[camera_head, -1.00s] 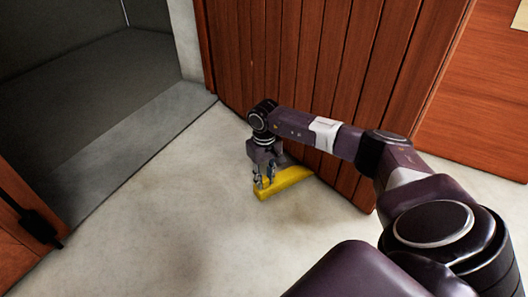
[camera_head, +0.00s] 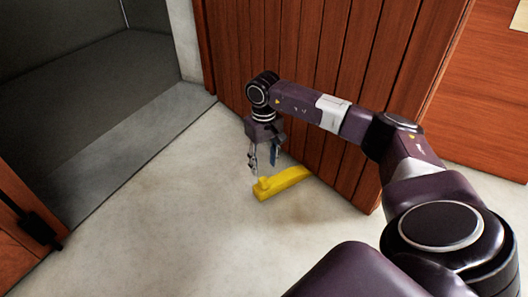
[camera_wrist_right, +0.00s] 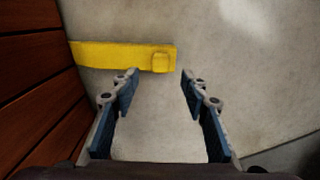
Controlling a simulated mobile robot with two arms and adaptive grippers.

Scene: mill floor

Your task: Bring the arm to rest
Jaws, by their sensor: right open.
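My right arm reaches in from the right in the head view. Its gripper (camera_head: 264,168) points down and is open, with nothing between the fingers. It hangs above the floor, just by a yellow wedge-shaped piece (camera_head: 283,183) with a small raised knob at its near end. In the right wrist view my open gripper (camera_wrist_right: 154,77) frames bare floor, and the yellow piece (camera_wrist_right: 120,55) lies beyond the fingertips, its knob end to the right. The other end of the piece meets the bottom of the wooden door (camera_head: 290,70). My left gripper is not in view.
A doorway opening (camera_head: 90,90) with a dark floor beyond is at the upper left. A wooden panel with a dark latch (camera_head: 38,226) stands at the lower left. The pale concrete floor (camera_head: 160,220) between is clear.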

